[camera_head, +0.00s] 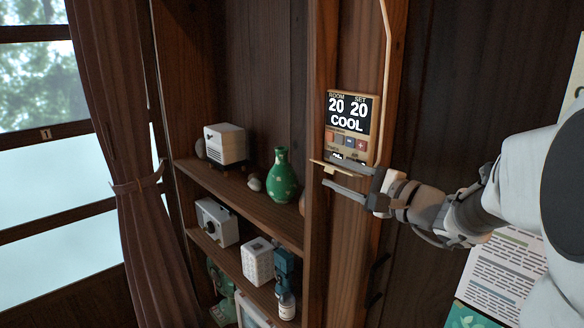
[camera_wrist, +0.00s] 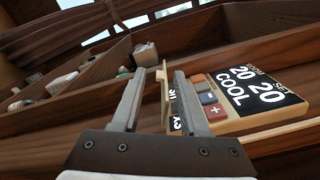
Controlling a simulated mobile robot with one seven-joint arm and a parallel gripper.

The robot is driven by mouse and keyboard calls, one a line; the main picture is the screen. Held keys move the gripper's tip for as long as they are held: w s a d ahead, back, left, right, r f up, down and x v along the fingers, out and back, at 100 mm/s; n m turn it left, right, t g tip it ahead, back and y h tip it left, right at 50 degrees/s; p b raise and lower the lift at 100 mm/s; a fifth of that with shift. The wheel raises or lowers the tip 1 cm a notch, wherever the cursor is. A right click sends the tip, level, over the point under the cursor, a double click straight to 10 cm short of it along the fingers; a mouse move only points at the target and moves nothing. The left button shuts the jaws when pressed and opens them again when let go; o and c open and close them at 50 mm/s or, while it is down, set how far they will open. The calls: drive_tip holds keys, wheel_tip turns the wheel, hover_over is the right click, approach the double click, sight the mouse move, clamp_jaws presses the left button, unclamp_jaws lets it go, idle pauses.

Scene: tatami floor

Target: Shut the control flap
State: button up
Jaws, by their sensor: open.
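The beige control panel (camera_head: 352,125) is on the wooden post and reads room 20, set 20, COOL. It also shows at the right of the wrist view (camera_wrist: 245,112). Its control flap (camera_head: 328,169) stands out from the panel's lower edge, open. In the wrist view the flap (camera_wrist: 164,88) is a thin beige plate seen nearly edge-on, with a small tab at its outer end. My gripper (camera_head: 322,173) is open at the flap.
A shelf (camera_head: 245,193) left of the post holds a green vase (camera_head: 283,177), a white box-shaped device (camera_head: 225,144) and other small items. A curtain (camera_head: 115,130) and window are further left. A conduit (camera_head: 387,90) runs beside the panel. Printed paper (camera_head: 500,275) is at lower right.

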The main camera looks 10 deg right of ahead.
drive_tip(key=shift+x, duration=1.2)
clamp_jaws()
